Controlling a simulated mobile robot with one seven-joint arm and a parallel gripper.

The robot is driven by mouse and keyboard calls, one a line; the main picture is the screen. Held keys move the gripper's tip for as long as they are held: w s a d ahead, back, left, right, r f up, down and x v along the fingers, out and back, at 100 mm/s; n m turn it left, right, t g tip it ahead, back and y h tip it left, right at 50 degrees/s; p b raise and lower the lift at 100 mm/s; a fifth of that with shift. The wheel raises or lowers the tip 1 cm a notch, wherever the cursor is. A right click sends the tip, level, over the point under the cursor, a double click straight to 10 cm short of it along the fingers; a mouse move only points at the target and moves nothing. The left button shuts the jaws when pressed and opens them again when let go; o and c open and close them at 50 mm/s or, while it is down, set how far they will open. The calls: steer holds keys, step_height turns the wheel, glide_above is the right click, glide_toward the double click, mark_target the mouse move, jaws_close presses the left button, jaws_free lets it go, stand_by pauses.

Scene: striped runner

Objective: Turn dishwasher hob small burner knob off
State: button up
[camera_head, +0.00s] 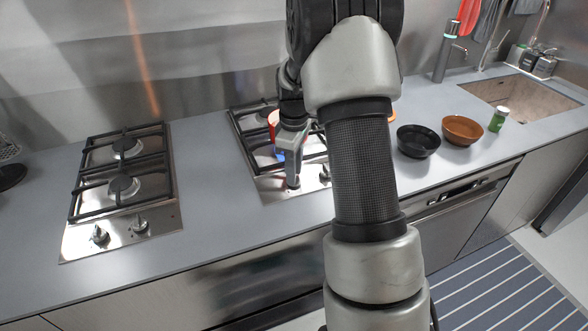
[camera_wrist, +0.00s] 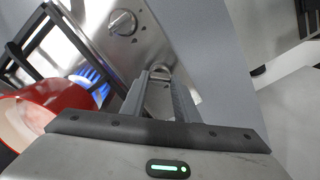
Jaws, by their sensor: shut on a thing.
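The right-hand hob (camera_head: 270,187) has two knobs on its front steel strip. My gripper (camera_head: 292,180) reaches down to the left knob of this hob, and its jaws are closed around that knob. In the wrist view the gripped knob (camera_wrist: 160,76) shows between the fingertips, partly hidden by them. The other knob (camera_wrist: 123,22) is free beside it, and in the head view that knob (camera_head: 325,173) is partly behind my arm. A blue flame (camera_wrist: 92,82) burns under a red pot (camera_wrist: 40,108), close to my gripper.
A second hob (camera_head: 120,190) with two knobs stands at the left. A black bowl (camera_head: 417,141), a brown bowl (camera_head: 462,130) and a small green jar (camera_head: 498,120) stand right of my arm. The counter between the hobs is clear.

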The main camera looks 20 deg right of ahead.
steer(key=m, duration=0.7)
steer(key=m+p, duration=0.1)
steer(key=m, duration=0.5)
steer(key=shift+m, duration=0.4)
steer(key=m, duration=0.3)
steer(key=shift+m+p, duration=0.3)
steer(key=shift+p, duration=0.1)
steer(key=m+p, duration=0.1)
steer(key=m, duration=0.2)
steer(key=shift+r+m, duration=0.1)
steer(key=shift+m, duration=0.2)
steer(key=m+p, duration=0.1)
steer(key=m, duration=0.2)
steer(key=shift+m+p, duration=0.45)
steer(key=shift+m, duration=1.25)
steer(key=o, duration=1.1)
